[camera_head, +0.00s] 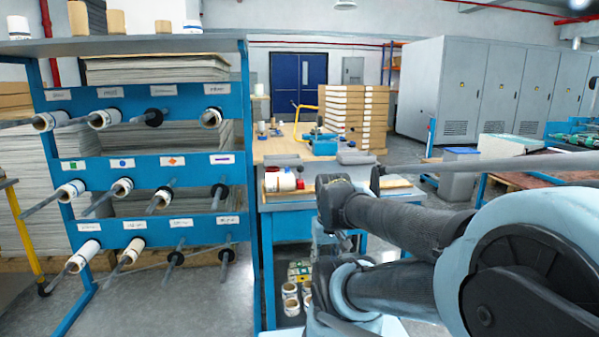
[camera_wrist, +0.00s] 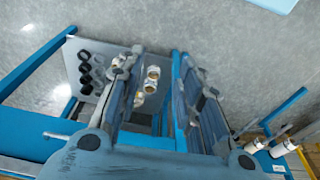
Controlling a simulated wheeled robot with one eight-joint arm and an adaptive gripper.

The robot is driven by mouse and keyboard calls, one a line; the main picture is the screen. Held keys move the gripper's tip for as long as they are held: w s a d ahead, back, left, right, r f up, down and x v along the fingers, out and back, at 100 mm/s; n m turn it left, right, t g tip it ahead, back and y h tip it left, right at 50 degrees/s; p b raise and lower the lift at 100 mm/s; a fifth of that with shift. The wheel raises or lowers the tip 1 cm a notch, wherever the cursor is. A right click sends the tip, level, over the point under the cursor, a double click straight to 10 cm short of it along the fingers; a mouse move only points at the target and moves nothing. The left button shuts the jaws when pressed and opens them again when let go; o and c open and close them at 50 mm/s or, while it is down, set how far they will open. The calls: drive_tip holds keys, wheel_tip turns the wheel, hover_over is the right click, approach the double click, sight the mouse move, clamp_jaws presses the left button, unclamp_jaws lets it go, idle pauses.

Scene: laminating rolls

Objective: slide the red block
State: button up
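I cannot make out a clear red block in either view. The only small red item near my arm is a red-and-white roll-like thing (camera_head: 281,181) lying on the blue workbench (camera_head: 290,229) in the head view. My gripper (camera_wrist: 160,62) points down in the wrist view, with its two fingers wide apart and nothing held between them. White rolls (camera_wrist: 150,80) on a lower shelf show beyond and between the fingers, apart from them. In the head view my arm comes in from the right in front of the bench, and the fingertips cannot be made out.
A blue rack (camera_head: 150,70) with several white rolls on rods stands at the left. Its rods stick out toward me. Stacked boards (camera_head: 354,118) stand behind the bench, and a grey bin (camera_head: 459,174) stands to the right. Black rings (camera_wrist: 85,68) lie on the lower shelf.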

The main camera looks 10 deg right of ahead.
drive_tip(key=shift+o, duration=0.3)
drive_tip(key=shift+o, duration=1.2)
drive_tip(key=shift+s+r, duration=0.2)
wheel_tip(320, 180, up, 29)
drive_tip(key=m+h, duration=0.4)
drive_tip(key=m, duration=1.2)
hover_over(300, 169)
drive_tip(key=s+a, duration=0.3)
drive_tip(key=a, duration=0.2)
drive_tip(key=shift+t, duration=0.4)
drive_tip(key=x, duration=1.7)
drive_tip(key=shift+w+a, duration=0.15)
clamp_jaws()
